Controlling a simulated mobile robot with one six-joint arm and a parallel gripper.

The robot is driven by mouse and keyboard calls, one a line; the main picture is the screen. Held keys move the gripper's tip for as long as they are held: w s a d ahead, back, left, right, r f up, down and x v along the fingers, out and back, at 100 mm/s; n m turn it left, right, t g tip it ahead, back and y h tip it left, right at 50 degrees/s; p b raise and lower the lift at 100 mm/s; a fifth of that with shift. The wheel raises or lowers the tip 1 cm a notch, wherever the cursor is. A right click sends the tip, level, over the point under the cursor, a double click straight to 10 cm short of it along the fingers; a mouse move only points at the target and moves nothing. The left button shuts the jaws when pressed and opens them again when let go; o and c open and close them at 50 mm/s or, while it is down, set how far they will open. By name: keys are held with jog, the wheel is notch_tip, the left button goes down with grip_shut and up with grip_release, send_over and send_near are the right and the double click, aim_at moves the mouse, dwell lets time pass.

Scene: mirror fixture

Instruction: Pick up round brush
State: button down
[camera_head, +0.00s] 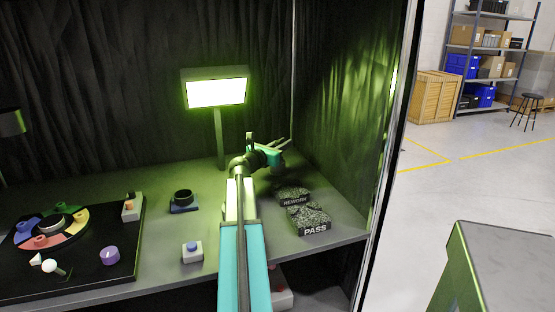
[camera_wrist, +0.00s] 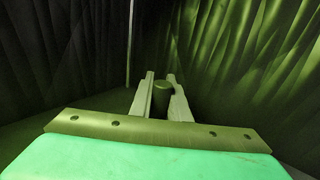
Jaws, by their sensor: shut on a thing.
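My gripper (camera_head: 284,143) is at the end of my arm, above the back right of the grey table. In the wrist view my gripper (camera_wrist: 160,96) has its two pale fingers on either side of a dark upright cylinder, the round brush (camera_wrist: 161,99) as far as I can tell. The fingers are shut on it. Its lower part is hidden behind the gripper's front plate. In the head view the brush cannot be made out clearly at the fingers.
Trays marked REWORK (camera_head: 294,196) and PASS (camera_head: 310,221) stand right of my arm. A lit lamp (camera_head: 216,93) stands behind. A dark ring holder (camera_head: 183,200), a blue-button box (camera_head: 192,251) and a black board (camera_head: 75,279) with a coloured ring (camera_head: 70,242) lie left. Dark curtains enclose the table.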

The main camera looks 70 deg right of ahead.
notch_tip(320, 180, up, 10)
jog(key=shift+p, duration=0.45)
dwell(0.4)
jog(key=shift+w, duration=0.1)
dwell(0.4)
